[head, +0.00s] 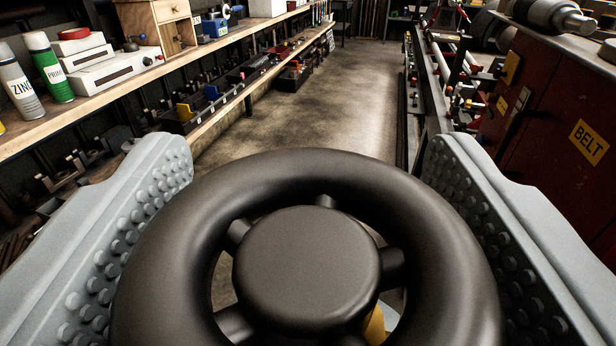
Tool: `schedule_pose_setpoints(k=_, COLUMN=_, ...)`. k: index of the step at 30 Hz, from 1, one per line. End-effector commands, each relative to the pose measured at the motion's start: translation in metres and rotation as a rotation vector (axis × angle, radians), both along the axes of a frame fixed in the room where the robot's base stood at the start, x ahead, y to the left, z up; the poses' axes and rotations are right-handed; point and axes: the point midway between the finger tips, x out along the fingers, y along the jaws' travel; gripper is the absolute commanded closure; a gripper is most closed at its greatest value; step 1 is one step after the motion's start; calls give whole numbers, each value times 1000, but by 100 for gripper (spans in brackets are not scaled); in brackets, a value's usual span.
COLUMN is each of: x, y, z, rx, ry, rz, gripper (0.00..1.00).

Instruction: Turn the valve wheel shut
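The valve wheel (310,176) is a thick, dark, rounded ring with several short spokes and a flat round hub (307,267). It fills the lower middle of the head view, and its near edge is cut off by the frame. My gripper (307,150) has its two grey, studded fingers on either side of the wheel, one at the left and one at the right. The rim hides the lower part of both finger pads, so I cannot tell whether they touch it. A small yellow part (376,326) shows through the wheel below the hub.
A wooden bench (215,70) with spray cans (48,66) and white boxes runs along the left. A dark red cabinet marked BELT (545,130) and machinery stand at the right. The concrete floor (340,100) between them is clear.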

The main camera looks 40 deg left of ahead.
Motion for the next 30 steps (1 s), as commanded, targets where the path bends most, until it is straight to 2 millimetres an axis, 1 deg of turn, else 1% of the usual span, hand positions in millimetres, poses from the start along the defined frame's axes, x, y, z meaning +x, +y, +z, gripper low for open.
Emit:
schedule_pose_setpoints(k=1, x=0, y=0, z=0, rx=0, ry=0, rz=0, gripper=42)
schedule_pose_setpoints(k=4, x=0, y=0, z=0, rx=0, ry=0, rz=0, gripper=61)
schedule_pose_setpoints(k=5, x=0, y=0, z=0, rx=0, ry=0, rz=0, gripper=63)
schedule_pose_setpoints(k=11, x=0, y=0, z=0, rx=0, ry=0, rz=-12, gripper=62)
schedule_pose_setpoints(k=17, x=0, y=0, z=1, rx=-1, ry=-1, rz=-82, gripper=62)
schedule_pose_setpoints(k=23, x=1, y=-1, z=1, rx=1, ry=-1, rz=-221, gripper=63)
schedule_pose_setpoints(k=30, x=2, y=-4, z=0, rx=0, ry=0, rz=-434, gripper=62)
